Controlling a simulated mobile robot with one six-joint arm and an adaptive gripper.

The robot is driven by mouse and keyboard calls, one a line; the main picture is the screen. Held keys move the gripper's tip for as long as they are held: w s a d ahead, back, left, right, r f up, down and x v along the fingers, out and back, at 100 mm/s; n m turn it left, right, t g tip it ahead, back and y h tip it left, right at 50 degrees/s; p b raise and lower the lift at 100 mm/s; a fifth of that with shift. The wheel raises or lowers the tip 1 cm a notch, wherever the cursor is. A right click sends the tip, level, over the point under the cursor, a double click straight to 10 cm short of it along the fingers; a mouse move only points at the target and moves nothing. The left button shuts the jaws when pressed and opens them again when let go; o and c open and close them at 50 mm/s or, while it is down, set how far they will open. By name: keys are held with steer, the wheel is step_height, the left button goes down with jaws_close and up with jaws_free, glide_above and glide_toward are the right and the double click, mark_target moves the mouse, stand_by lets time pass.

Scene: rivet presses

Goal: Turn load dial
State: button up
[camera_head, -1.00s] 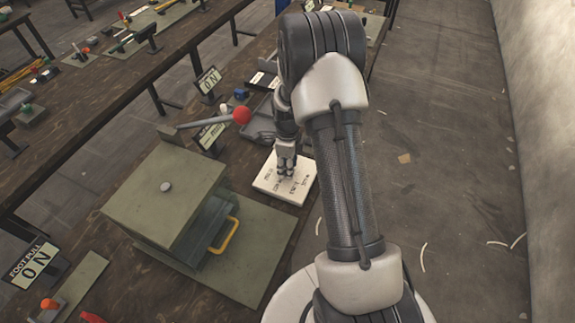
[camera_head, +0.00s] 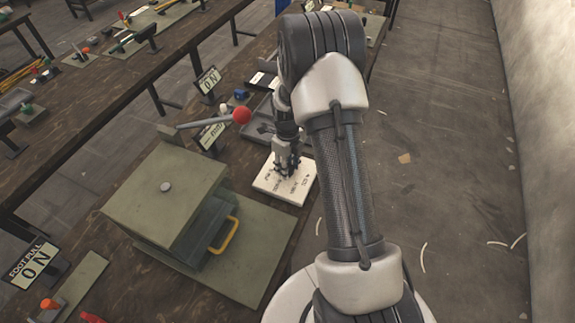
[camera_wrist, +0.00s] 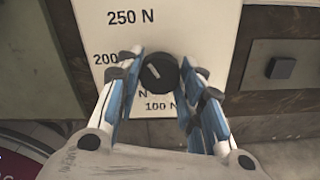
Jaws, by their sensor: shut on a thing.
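The load dial (camera_wrist: 159,73) is a small round black knob with a white pointer line, seen in the wrist view. It sits on a white plate (camera_wrist: 205,25) printed with load values. The line slants towards the upper left. The labels 250 N, 200 and 100 N show; another label is partly covered by my fingers. My gripper (camera_wrist: 161,62) is shut on the dial, with a blue-padded finger on either side. In the head view my gripper (camera_head: 287,166) points down onto the white plate (camera_head: 295,198) and hides the dial.
An olive-green press (camera_head: 160,205) with a yellow handle (camera_head: 225,235) stands left of the plate. A grey tray (camera_head: 262,128) lies behind. The floor on the right is open.

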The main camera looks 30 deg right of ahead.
steer(key=o, duration=1.1)
step_height(320, 180, up, 12)
stand_by(0.6)
